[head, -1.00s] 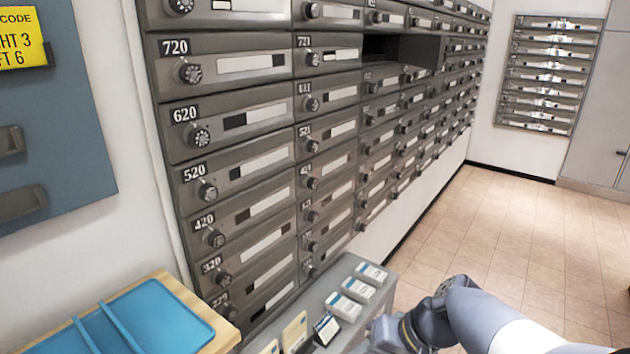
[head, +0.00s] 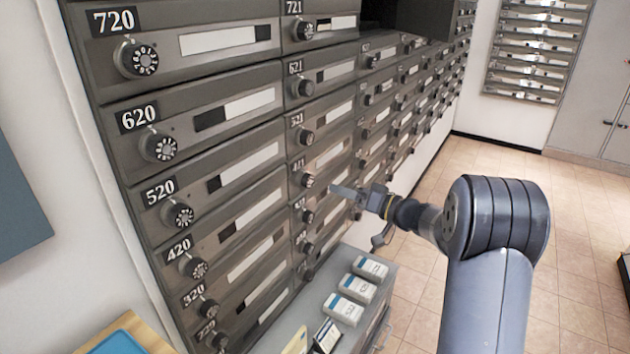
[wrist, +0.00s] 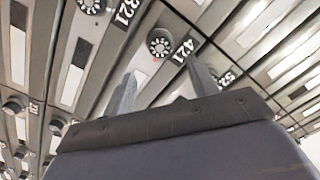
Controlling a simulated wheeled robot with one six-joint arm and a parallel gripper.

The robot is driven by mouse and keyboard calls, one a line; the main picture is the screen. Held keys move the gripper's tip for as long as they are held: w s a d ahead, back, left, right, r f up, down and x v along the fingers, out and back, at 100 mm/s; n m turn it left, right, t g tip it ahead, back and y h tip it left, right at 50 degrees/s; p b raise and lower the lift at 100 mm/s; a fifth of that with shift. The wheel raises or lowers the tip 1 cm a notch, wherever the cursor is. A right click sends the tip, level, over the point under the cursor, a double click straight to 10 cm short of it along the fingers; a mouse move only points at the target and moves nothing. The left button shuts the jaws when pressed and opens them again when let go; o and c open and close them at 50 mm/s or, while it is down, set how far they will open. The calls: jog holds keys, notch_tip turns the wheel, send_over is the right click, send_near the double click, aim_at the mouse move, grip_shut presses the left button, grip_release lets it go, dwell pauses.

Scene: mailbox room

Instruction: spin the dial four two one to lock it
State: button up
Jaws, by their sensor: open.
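The 421 dial (wrist: 160,43) is a round dark knob with a pale numbered face, beside its 421 label (wrist: 184,52) in the wrist view. A tiny red spot shows near its edge. In the head view the 421 dial (head: 307,180) sits in the second column, below the 521 box. My gripper (head: 338,190) is open and empty, a little right of the dial and pointing at the box front. In the wrist view its two fingers (wrist: 162,80) stand apart, on either side below the dial, with no contact visible. The dial's exact setting is too small to read.
Neighbouring dials are close: the 521 dial (head: 305,137) above and the dial below (head: 308,216). A grey cabinet top (head: 290,330) with several small boxes stands below the mailboxes. Tiled floor (head: 420,235) is open to the right.

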aim_at(311, 182)
jog(key=p+x, duration=0.1)
jog(key=x, duration=0.7)
jog(key=shift+w+a, duration=0.1)
jog(key=shift+a, duration=0.05)
jog(key=c, duration=1)
jog(key=shift+f, duration=0.1)
